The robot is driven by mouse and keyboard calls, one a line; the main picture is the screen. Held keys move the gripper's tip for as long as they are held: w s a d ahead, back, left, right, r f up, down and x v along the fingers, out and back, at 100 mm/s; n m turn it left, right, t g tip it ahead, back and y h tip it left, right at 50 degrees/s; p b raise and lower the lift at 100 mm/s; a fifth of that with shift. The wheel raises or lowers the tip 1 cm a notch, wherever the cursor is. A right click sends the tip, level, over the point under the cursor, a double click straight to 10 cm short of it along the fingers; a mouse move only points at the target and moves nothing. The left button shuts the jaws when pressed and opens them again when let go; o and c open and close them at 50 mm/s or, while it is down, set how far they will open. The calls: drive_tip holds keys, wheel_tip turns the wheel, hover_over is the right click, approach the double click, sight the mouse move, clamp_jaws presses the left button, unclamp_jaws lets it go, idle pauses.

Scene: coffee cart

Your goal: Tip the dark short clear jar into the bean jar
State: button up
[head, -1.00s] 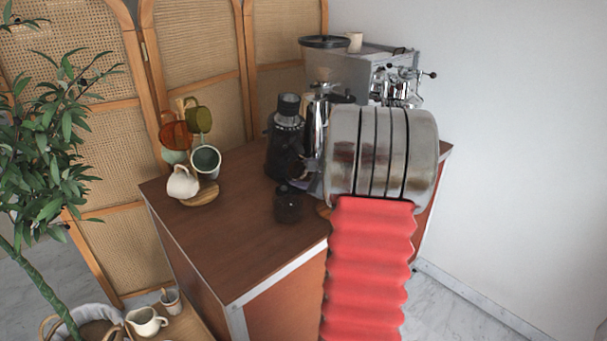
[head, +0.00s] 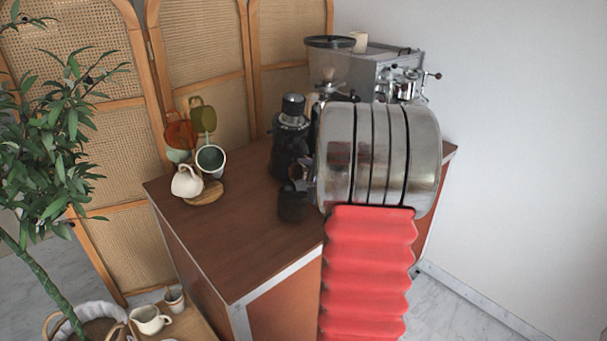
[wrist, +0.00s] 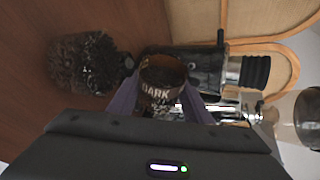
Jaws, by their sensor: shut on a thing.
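The dark short clear jar (wrist: 163,72), with "DARK" lettering on its side and brown contents, is between the purple fingers of my gripper (wrist: 160,100) in the wrist view. My gripper is shut on it. The bean jar (wrist: 82,62) is clear with dark beans and lies left of the held jar in the wrist view. A small dark round piece shows between the two; I cannot tell which it belongs to. In the head view the bean jar (head: 292,205) stands on the counter, beside my arm's end. My arm hides most of my gripper and the held jar there.
A black grinder (head: 290,145) stands close behind the jars, with an espresso machine (head: 385,75) at the back right. A mug stand (head: 203,193) with several cups is at the left. The counter's (head: 235,240) front left is clear.

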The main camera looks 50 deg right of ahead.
drive_tip(key=shift+s+a+f+n+h, duration=0.1)
drive_tip(key=shift+s+a+n+h, duration=0.05)
drive_tip(key=shift+n+h, duration=0.35)
drive_tip(key=shift+s+a+f+n+h, duration=0.1)
drive_tip(key=shift+n+h, duration=0.3)
drive_tip(key=shift+n, duration=0.1)
drive_tip(key=shift+w+a+r+n+t+h, duration=0.1)
drive_tip(key=shift+a+r+n+t+h, duration=0.2)
drive_tip(key=shift+r+n+h, duration=0.35)
drive_tip(key=shift+w+a+r+n+t+h, duration=0.1)
drive_tip(key=shift+a+r+n+t+h, duration=0.2)
drive_tip(key=shift+n, duration=0.55)
drive_tip(key=shift+d+r, duration=0.15)
idle(1.0)
drive_tip(key=shift+s+d+f+m+g+y, duration=0.1)
drive_tip(key=shift+d+f+m+g+y, duration=0.15)
drive_tip(key=shift+m, duration=0.2)
drive_tip(key=shift+d+f+m+g+y, duration=0.1)
drive_tip(key=shift+m+y, duration=0.2)
drive_tip(key=shift+m, duration=0.15)
drive_tip(key=shift+f, duration=0.1)
